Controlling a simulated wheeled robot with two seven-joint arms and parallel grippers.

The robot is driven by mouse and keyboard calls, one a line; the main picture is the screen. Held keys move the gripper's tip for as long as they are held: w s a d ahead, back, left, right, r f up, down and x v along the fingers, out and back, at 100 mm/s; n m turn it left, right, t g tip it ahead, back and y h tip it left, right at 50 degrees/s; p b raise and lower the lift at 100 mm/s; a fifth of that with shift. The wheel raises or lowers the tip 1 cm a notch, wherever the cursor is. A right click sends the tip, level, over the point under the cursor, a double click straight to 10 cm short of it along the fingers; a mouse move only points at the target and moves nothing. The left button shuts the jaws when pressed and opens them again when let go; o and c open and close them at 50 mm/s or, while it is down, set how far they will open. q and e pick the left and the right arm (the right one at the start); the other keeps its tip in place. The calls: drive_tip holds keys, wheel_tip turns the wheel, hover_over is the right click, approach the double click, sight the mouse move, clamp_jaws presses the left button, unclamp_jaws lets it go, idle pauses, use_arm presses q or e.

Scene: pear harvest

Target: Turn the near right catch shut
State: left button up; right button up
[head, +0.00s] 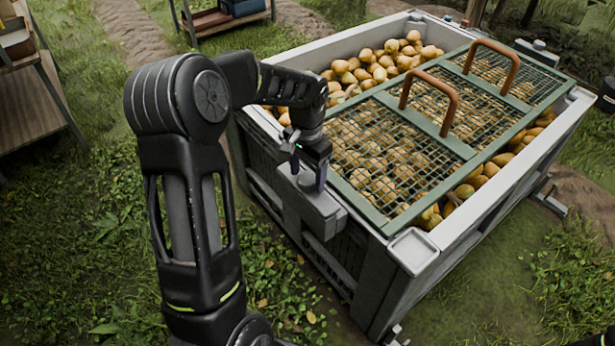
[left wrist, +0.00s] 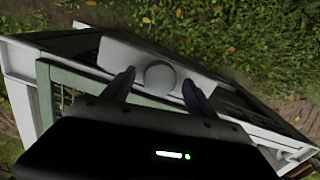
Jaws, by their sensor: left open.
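A grey bar-shaped catch (head: 326,214) sits on the left wall of the crate, beside the green mesh lid (head: 388,222). It appears to lie along the wall, clear of the lid. I cannot tell for sure whether it is the near right one. In the left wrist view the catch (left wrist: 205,78) has a round knob (left wrist: 160,76). My left gripper (head: 308,170) points down over the catch. Its open fingers (left wrist: 158,84) stand on either side of the knob, with gaps showing.
The grey crate (head: 535,160) is full of pears (head: 372,68), partly covered by the lid with its two brown handles (head: 455,105). Another catch-like fitting (head: 540,46) is at the far right rim. A wooden shelf (head: 35,105) stands left; grass lies between.

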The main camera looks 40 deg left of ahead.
use_arm(q)
drive_tip(key=shift+f, duration=0.35)
drive_tip(key=shift+c, duration=0.5)
clamp_jaws()
idle(0.3)
